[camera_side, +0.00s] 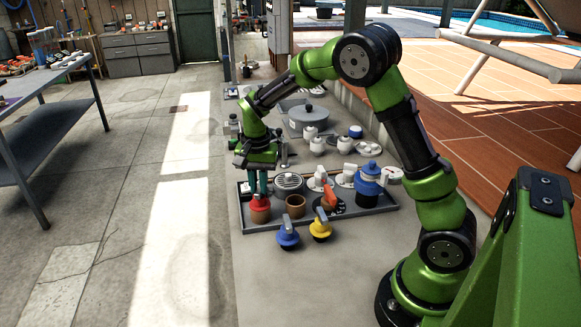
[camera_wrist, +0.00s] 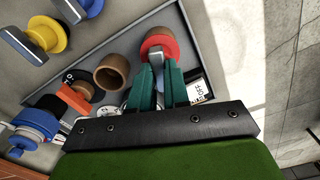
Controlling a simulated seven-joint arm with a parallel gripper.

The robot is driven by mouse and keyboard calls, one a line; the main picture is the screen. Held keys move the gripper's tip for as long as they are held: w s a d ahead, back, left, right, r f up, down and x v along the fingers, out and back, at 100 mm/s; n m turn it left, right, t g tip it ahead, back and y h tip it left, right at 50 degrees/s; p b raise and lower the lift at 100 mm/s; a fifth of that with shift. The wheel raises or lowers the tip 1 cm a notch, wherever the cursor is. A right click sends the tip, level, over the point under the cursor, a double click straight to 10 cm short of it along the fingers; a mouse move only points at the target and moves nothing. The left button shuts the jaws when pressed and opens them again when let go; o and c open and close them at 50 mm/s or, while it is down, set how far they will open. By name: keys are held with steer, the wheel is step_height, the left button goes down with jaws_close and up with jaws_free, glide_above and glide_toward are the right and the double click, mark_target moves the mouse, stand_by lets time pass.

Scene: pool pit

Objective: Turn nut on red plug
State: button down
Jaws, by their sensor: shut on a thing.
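The red plug (camera_side: 260,202) sits on a brown cylinder (camera_side: 260,215) at the left end of the grey tray (camera_side: 330,218). In the wrist view the red plug (camera_wrist: 158,46) shows as a red ring between and beyond the green fingers. My gripper (camera_side: 254,192) points down on the red plug from above, its fingers shut on it. In the wrist view my gripper (camera_wrist: 160,75) reaches the ring from below. The nut cannot be told apart from the plug, as the fingers hide part of it.
An open brown cylinder (camera_side: 295,206) stands just right of the red plug. A blue plug (camera_side: 288,236) and a yellow plug (camera_side: 320,228) lie in front of the tray. An orange-handled part (camera_side: 328,197) and a blue-topped part (camera_side: 369,182) stand farther right. A grey pot (camera_side: 308,120) is behind.

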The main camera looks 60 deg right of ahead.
mark_target(259, 188)
steer(key=m, duration=1.2)
steer(key=shift+m, duration=0.4)
stand_by(0.3)
steer(key=c, duration=1.1)
jaws_free()
step_height(259, 188, up, 17)
steer(key=shift+f, duration=0.1)
